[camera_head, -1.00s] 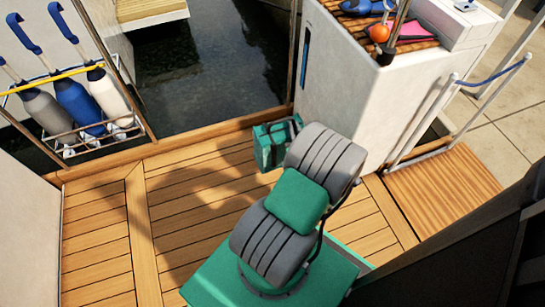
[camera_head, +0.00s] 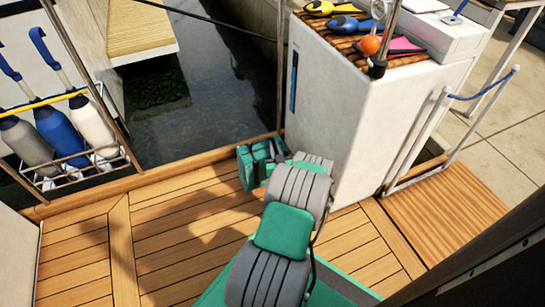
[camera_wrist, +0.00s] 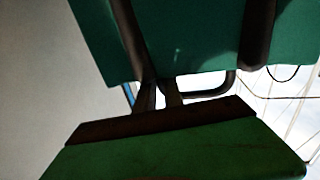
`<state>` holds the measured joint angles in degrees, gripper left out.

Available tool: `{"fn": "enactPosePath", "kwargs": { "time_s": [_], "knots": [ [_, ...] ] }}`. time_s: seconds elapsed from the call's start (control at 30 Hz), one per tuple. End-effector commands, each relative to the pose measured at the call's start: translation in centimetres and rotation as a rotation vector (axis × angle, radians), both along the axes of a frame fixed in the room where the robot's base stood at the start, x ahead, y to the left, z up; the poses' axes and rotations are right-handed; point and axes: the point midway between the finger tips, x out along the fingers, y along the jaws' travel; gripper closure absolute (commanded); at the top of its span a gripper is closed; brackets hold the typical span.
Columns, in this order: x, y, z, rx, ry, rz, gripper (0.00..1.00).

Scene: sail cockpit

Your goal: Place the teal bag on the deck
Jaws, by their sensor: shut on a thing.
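The teal bag (camera_head: 254,168) is in the head view, beyond my arm and beside the lower left corner of the white cabinet. My arm hides its right part. In the wrist view the bag (camera_wrist: 200,45) fills the top, with dark straps across it and a dark handle loop below. My gripper (camera_wrist: 158,95) is shut on the bag at its handle. In the head view the gripper is mostly hidden behind my arm. The wooden deck (camera_head: 180,245) spreads below and to the left. I cannot tell whether the bag touches it.
The white cabinet (camera_head: 335,130) stands right of the bag, with tools on its slatted top. A wooden edge (camera_head: 190,170) borders dark water (camera_head: 195,90). Fenders (camera_head: 60,135) hang in a rack at left. A rail (camera_head: 420,150) stands at right. The deck at left is clear.

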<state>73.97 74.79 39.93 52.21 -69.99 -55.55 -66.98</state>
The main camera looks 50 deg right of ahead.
Motion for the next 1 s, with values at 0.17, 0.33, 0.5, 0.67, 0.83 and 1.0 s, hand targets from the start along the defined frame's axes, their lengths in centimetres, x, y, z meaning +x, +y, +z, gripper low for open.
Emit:
{"fn": "enactPosePath", "kwargs": {
  "time_s": [0.17, 0.33, 0.5, 0.67, 0.83, 1.0],
  "knots": [
    [1.2, -0.9, -1.4, -0.005, -0.005, -0.001, 1.0],
    [2.0, -1.3, -2.8, -0.005, -0.006, 0.0, 1.0],
    [1.9, -1.2, -5.2, -0.003, -0.005, -0.001, 1.0],
    [1.9, -1.3, -5.1, -0.005, -0.006, -0.001, 1.0],
    [1.8, -1.3, -5.2, -0.005, -0.005, -0.001, 1.0],
    [1.8, -1.1, -5.7, -0.001, -0.001, -0.001, 0.79]
  ]
}}
